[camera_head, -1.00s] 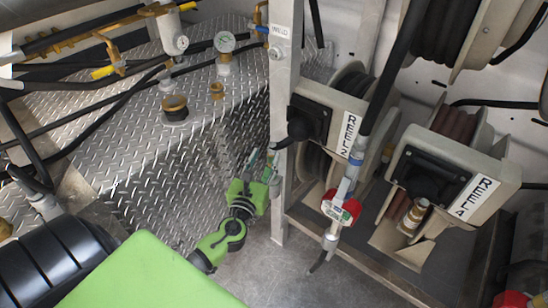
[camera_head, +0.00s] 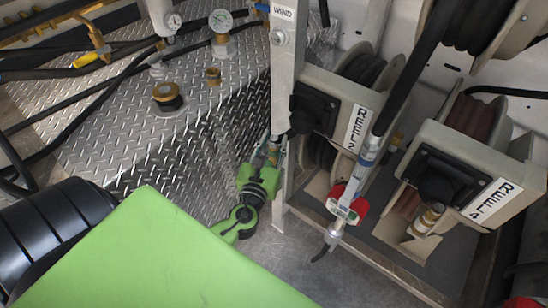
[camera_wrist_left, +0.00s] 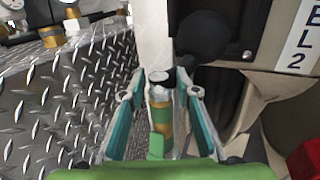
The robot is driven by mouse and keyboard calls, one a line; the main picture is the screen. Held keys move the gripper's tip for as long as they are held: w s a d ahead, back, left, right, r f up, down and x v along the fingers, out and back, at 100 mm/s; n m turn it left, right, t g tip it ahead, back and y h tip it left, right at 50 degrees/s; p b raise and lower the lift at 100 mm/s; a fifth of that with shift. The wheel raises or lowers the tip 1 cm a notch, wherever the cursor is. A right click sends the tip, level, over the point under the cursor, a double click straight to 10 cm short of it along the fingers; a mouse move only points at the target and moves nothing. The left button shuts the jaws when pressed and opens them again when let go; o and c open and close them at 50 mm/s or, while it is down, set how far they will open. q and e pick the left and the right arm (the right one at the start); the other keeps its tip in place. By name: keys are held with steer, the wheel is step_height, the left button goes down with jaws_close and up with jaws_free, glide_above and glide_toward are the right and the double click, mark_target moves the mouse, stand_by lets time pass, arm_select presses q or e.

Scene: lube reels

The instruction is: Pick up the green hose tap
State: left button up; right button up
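The green hose tap (camera_wrist_left: 161,118) is a brass cylinder with a green band and a grey top, seen in the left wrist view against the pale metal post. My left gripper (camera_wrist_left: 162,108) is open, with one finger on each side of the tap and a visible gap to each. In the head view, my left gripper (camera_head: 268,152) is at the post's left side, low beside the tread-plate box. The tap is mostly hidden there by the fingers. My right gripper is not in view.
The post (camera_head: 284,80) stands right by the gripper. The REEL 2 housing (camera_head: 345,95) and REEL 4 housing (camera_head: 470,180) are to the right. A red-handled nozzle (camera_head: 348,205) hangs in front. The tread-plate box (camera_head: 150,130) is left. Grey floor (camera_head: 285,255) is open below.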

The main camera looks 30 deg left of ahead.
arm_select(q)
steer(key=shift+w+a, duration=0.1)
jaws_close()
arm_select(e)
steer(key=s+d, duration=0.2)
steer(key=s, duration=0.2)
arm_select(q)
step_height(320, 180, up, 3)
steer(key=shift+r+p, duration=0.15)
steer(key=shift+p, duration=0.8)
step_height(320, 180, up, 6)
steer(key=p, duration=0.2)
steer(key=shift+p, duration=0.35)
steer(key=shift+r, duration=0.35)
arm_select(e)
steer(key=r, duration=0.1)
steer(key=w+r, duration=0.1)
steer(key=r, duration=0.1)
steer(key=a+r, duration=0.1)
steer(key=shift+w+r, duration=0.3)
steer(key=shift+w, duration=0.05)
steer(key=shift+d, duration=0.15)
